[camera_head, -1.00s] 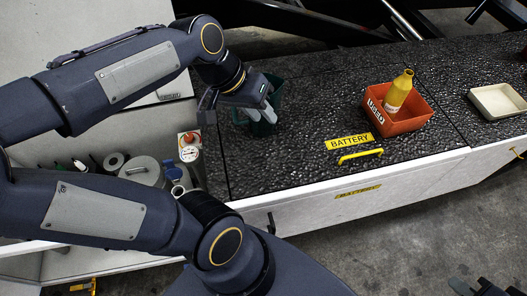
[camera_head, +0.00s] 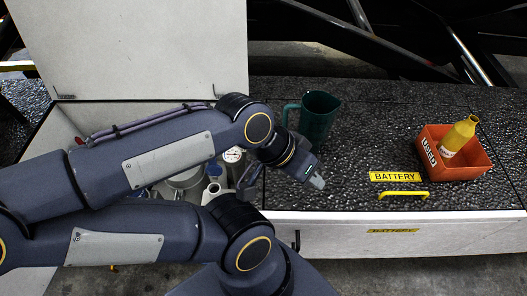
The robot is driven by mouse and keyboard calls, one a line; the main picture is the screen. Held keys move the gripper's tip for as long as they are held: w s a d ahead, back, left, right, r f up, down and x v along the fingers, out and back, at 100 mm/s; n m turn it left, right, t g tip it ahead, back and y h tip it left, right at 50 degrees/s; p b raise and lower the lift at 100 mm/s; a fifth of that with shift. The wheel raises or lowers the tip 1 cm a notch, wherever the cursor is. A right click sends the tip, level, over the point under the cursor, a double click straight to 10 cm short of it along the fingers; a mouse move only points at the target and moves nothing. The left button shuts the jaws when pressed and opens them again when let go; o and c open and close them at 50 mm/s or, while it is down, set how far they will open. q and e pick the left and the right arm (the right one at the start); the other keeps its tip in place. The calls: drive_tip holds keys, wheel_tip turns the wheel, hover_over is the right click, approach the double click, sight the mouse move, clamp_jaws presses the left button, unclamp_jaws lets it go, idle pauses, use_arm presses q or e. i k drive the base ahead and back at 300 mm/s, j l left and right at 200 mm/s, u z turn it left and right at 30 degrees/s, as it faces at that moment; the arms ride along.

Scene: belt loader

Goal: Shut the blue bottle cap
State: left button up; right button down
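Inside the open compartment at the left, a small blue item (camera_head: 214,170) shows beside a pale bottle top with some blue on it (camera_head: 211,190). I cannot tell whether a cap there is open or shut. My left arm covers much of the compartment. My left gripper (camera_head: 314,180) is over the black speckled top, to the right of these things and apart from them. Its grey fingertips point down and right. I see nothing held in it, but the gap between the fingers is unclear. My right gripper is out of view.
A dark green jug (camera_head: 318,118) stands behind my gripper. A red bin (camera_head: 470,168) with a yellow bottle (camera_head: 457,136) is at the right. A yellow handle (camera_head: 403,194) sits by the front edge. A raised pale lid (camera_head: 150,50) stands behind the compartment.

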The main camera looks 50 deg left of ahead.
sight(214, 170)
drive_tip(key=u, duration=3.3)
